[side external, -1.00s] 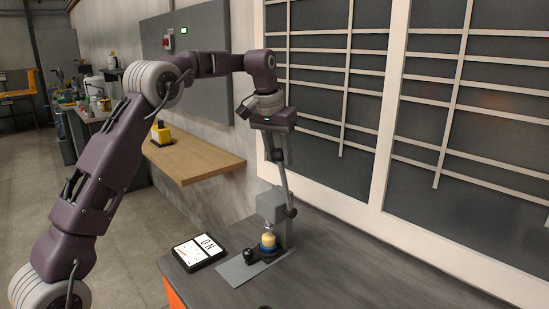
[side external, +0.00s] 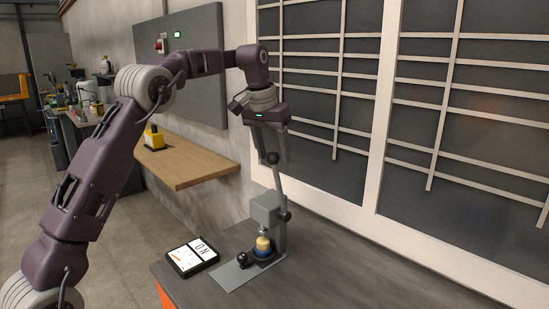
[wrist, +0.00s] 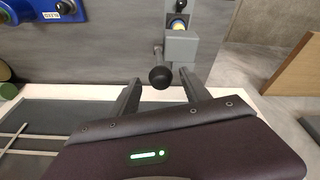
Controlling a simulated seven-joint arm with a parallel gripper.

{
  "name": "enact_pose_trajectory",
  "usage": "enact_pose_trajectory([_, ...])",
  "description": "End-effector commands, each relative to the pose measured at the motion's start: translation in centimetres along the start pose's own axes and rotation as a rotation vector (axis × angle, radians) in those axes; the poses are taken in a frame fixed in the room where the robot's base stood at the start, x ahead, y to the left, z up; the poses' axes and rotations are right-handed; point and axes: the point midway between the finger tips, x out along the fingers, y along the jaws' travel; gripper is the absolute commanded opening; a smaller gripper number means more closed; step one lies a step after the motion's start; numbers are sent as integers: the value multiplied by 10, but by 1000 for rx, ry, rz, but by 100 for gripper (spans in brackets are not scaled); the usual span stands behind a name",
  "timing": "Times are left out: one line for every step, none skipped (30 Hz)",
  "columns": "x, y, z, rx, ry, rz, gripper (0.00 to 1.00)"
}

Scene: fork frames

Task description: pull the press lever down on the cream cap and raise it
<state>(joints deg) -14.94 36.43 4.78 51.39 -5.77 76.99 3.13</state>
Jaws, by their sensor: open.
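The grey press (side external: 266,208) stands on its base plate on the dark bench. Its lever (side external: 279,187) rises steeply from a pivot at its right side to a black ball knob (side external: 272,158). My gripper (side external: 273,150) is above the press, pointing down, at the lever's top. In the wrist view the ball knob (wrist: 162,77) lies between the two open fingertips, with a gap on each side.
A black-framed dial box (side external: 192,257) lies left of the press. A small black knob (side external: 242,258) stands on the plate. A barred dark window panel (side external: 330,110) rises behind. The bench (side external: 350,275) right of the press is clear. A wooden shelf (side external: 195,162) is behind left.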

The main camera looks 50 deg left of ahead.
Motion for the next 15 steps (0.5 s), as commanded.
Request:
enact_pose_trajectory([-11, 0, -1, 1, 5, 0, 55])
enact_pose_trajectory([-18, 0, -1, 1, 5, -1, 55])
enact_pose_trajectory([-26, 0, -1, 1, 5, 0, 55])
enact_pose_trajectory([-31, 0, -1, 1, 5, 0, 55])
enact_pose_trajectory([-36, 1, -1, 1, 5, 1, 55])
enact_pose_trajectory([-42, 1, -1, 1, 4, 1, 55])
enact_pose_trajectory([-45, 1, -1, 1, 3, 1, 55])
enact_pose_trajectory([-47, 1, -1, 1, 3, 2, 55])
enact_pose_trajectory([-50, 1, 0, 1, 2, 2, 55])
enact_pose_trajectory([-51, 1, 0, 1, 1, 2, 55])
enact_pose_trajectory([-51, 1, 0, 1, 1, 2, 55])
enact_pose_trajectory([-51, 1, 0, 1, 0, 2, 55])
enact_pose_trajectory([-51, 1, 0, 1, 0, 2, 55])
enact_pose_trajectory([-51, 1, 0, 1, 0, 2, 55])
enact_pose_trajectory([-51, 1, 0, 1, 0, 2, 55])
